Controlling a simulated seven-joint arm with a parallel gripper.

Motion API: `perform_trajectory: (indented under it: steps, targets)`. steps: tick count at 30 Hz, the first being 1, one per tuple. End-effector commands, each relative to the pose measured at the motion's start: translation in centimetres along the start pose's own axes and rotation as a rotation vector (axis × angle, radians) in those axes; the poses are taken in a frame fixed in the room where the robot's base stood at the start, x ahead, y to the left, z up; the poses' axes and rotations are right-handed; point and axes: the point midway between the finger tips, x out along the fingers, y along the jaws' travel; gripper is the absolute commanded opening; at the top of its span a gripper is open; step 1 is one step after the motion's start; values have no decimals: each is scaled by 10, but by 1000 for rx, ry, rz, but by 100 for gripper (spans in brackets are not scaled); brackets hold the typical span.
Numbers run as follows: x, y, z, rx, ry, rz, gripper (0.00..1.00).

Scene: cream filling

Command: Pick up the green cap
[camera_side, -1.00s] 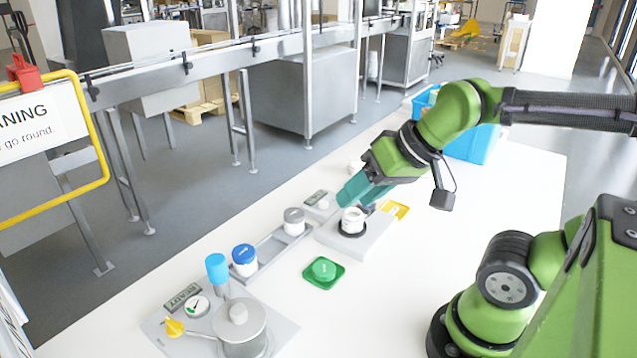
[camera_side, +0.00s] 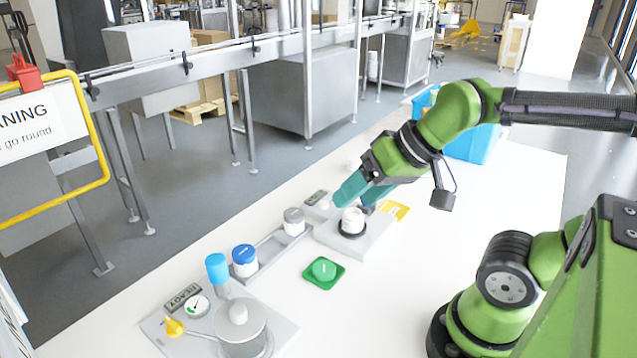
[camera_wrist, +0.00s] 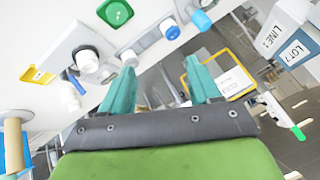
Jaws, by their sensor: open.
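The green cap (camera_side: 323,268) lies on a green square tray (camera_side: 314,282) on the white table, in front of the grey station. It also shows in the wrist view (camera_wrist: 116,13), at the top. My gripper (camera_side: 347,197) is behind and above the cap, close to a white jar (camera_side: 352,221) in a black ring on the grey station. In the wrist view my gripper (camera_wrist: 162,82) has its two teal fingers apart with nothing between them. The jar has no cap on it in the side view.
A rail (camera_side: 268,252) holds a blue-capped jar (camera_side: 244,260) and a grey-capped jar (camera_side: 294,221). The filling machine (camera_side: 238,325) stands at the front left, with a yellow lever (camera_side: 174,327). A blue crate (camera_side: 478,140) stands at the back. The table right of the cap is clear.

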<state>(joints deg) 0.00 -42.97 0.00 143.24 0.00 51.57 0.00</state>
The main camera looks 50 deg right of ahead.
Motion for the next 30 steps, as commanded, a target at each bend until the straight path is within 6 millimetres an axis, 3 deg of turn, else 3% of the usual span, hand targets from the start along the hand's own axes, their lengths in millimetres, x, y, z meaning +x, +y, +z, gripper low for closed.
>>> perform_trajectory:
  steps: [1,4,14,30]
  targets:
    - [0,0,0,0,0,0,70]
    - [0,0,0,0,0,0,84]
    - [6,2,2,3,-25,9,84]
    - [102,28,-39,-70,-480,296,84]
